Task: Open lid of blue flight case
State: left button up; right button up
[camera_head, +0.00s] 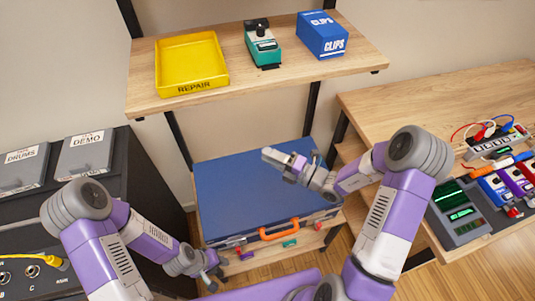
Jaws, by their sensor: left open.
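The blue flight case (240,190) lies flat on the low shelf, with its lid down. Its orange handle (279,230) is on the front side, between latches. My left gripper (214,279) is open and empty, low in front of the case's front left corner and apart from the handle. My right gripper (284,160) is over the right part of the blue lid. I cannot tell whether it touches the lid or whether its fingers are open.
Above the case, a wooden shelf (150,100) carries a yellow REPAIR tray (190,62), a green pedal (262,44) and a blue CLIPS box (322,35). A workbench (430,95) with pedals stands right. A dark amp cabinet (125,165) stands left. Small coloured items (290,243) lie before the case.

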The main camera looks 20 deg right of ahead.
jog(key=v, duration=0.6)
jog(key=shift+s+p, duration=0.15)
jog(key=shift+p, duration=0.3)
